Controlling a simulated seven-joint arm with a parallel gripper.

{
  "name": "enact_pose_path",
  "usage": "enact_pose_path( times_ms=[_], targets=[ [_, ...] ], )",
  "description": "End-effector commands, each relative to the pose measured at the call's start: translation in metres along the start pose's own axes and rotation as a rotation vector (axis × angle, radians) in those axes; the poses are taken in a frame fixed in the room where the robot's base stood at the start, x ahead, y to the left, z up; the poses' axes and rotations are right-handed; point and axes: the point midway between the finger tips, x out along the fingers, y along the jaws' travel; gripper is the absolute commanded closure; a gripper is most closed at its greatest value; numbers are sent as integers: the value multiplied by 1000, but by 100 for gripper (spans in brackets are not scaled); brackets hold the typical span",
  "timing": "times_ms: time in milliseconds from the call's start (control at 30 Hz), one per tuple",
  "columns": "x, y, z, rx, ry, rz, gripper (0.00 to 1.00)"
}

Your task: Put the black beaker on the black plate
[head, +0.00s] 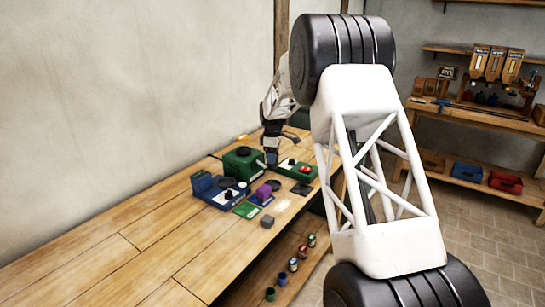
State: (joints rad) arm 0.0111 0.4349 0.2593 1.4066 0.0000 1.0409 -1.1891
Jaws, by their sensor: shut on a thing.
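My gripper (271,148) points down over the far part of the wooden bench, beside the green box. It is shut on a small dark thing at its tips. The thing is too small and too covered by the fingers for me to tell whether it is the black beaker. A flat black round piece (274,185), which may be the black plate, lies on the bench in front of the gripper. Other dark round shapes show on the blue device (208,187) and on top of the green box (241,163), so I cannot be sure which is the plate.
A purple piece (263,192), a grey cube (267,221), a green card (246,210) and a dark square (301,189) crowd the bench (135,240). Several cans sit on a lower shelf. The bench's near left is clear.

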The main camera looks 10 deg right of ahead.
Motion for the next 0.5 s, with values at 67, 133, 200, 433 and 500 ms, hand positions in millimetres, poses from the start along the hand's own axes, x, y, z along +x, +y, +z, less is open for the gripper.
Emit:
enact_pose_path(
  times_ms=[67,133,200,433,500],
  targets=[
    [0,0,0,0,0,0,74],
    [0,0,0,0,0,0,74],
    [0,-1,2,0,0,1,74],
    [3,-11,17,0,0,-1,74],
    [4,-17,25,1,0,0,74]
  ],
)
